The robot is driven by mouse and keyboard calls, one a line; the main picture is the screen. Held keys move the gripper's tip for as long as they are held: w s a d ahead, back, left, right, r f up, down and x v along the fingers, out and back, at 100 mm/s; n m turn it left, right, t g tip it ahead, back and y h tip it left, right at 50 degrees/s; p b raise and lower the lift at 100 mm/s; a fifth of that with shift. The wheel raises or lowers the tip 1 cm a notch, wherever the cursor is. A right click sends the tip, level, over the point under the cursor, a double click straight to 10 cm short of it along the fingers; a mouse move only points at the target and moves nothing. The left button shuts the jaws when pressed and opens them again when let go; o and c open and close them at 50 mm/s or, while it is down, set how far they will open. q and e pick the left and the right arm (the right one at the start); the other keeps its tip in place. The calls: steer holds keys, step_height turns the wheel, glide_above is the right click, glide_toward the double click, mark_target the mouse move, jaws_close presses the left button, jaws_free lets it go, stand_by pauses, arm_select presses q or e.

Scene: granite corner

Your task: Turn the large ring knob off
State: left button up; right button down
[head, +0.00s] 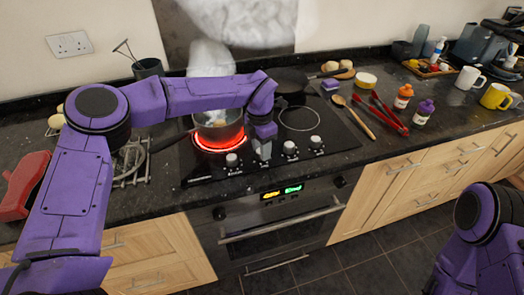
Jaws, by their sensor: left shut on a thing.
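A black hob (332,136) has a row of several silver knobs along its front edge. The ring under a steel pot (219,128) glows bright red (219,146). My left gripper (264,152) points down at the second knob from the left and is shut on it; the gripper mostly hides that knob. The leftmost knob (231,159) and the two knobs to the right, the third (290,147) and the rightmost (315,142), stand free. My right arm shows at the lower right, but its gripper is out of view.
Steam rises behind my left arm. The pot's dark handle (170,142) points left. A wooden spoon (356,117) and red tongs (388,115) lie right of the hob. The oven (280,225) is below. A red object (24,187) stands far left.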

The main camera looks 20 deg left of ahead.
arm_select(q)
steer(key=n+b, duration=0.2)
steer(key=n, duration=0.1)
steer(key=f+n+b, duration=0.1)
steer(key=n, duration=0.2)
steer(key=shift+s+n+b, duration=0.2)
steer(key=shift+n+b, duration=0.1)
steer(key=shift+b, duration=0.1)
steer(key=n+b, duration=0.4)
steer(key=n, duration=0.2)
steer(key=shift+b, duration=0.35)
steer(key=n+b, duration=0.2)
steer(key=n, duration=0.1)
steer(key=shift+t, duration=0.3)
steer(key=n+b, duration=0.6)
steer(key=shift+d+r+n+b, duration=0.1)
steer(key=shift+r+n+b, duration=0.05)
steer(key=shift+n+b, duration=0.9)
steer(key=shift+r+n+b, duration=0.1)
steer(key=shift+n+b, duration=0.85)
steer(key=shift+n, duration=0.2)
steer(key=shift+r, duration=0.1)
steer(key=o, duration=1.1)
steer(key=shift+c, duration=0.2)
step_height(320, 180, up, 11)
steer(key=p, duration=0.2)
steer(key=shift+s+f, duration=0.2)
steer(key=shift+s, duration=0.05)
